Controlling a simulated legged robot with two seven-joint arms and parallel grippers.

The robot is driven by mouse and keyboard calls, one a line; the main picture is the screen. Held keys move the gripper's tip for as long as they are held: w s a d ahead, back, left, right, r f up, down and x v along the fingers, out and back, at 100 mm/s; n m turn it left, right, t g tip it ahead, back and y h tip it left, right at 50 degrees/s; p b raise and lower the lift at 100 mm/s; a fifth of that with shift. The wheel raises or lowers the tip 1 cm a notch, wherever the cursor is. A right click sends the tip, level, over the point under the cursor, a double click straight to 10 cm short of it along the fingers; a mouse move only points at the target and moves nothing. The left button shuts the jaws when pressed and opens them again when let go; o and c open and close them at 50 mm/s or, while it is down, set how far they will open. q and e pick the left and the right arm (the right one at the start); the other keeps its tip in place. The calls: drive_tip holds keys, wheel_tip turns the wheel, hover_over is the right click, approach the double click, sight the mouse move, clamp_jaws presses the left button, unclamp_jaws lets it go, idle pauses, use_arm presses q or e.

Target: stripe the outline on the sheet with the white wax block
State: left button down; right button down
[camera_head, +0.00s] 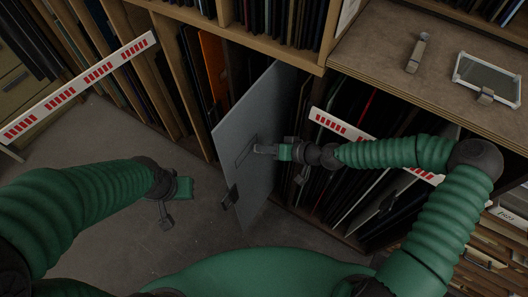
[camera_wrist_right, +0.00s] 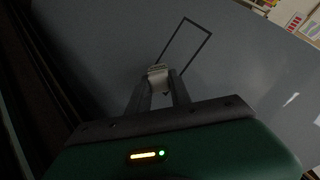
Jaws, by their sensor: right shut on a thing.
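The sheet (camera_head: 237,122) is a blue-grey panel standing upright, jutting out from the rack. A dark rectangular outline (camera_head: 246,151) is on its face and also shows in the wrist view (camera_wrist_right: 197,27). My right gripper (camera_head: 264,149) is at the outline's right side. In the wrist view it is shut on the pale wax block (camera_wrist_right: 157,72), which sits at the outline's near end. I cannot tell whether the block touches the sheet. No white stripes are visible inside the outline. My left gripper (camera_head: 181,188) hangs over the floor, left of the sheet; its fingers are unclear.
A dark clamp-like piece (camera_head: 230,197) is on the sheet's lower left edge. Red-and-white bars (camera_head: 80,86) cross the racks on both sides. A framed pane (camera_head: 487,77) and a small tool (camera_head: 418,52) lie on the countertop. The floor (camera_head: 120,135) at left is clear.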

drive_tip(key=shift+w+d, duration=0.2)
drive_tip(key=shift+w, duration=0.7)
drive_tip(key=s+a+p, duration=0.2)
drive_tip(key=s+a, duration=0.4)
drive_tip(key=s, duration=0.2)
drive_tip(key=shift+d, duration=0.1)
drive_tip(key=s+d+p, duration=0.1)
drive_tip(key=s+d, duration=0.2)
drive_tip(key=d, duration=0.1)
drive_tip(key=shift+s+d, duration=0.3)
drive_tip(key=shift+d, duration=0.1)
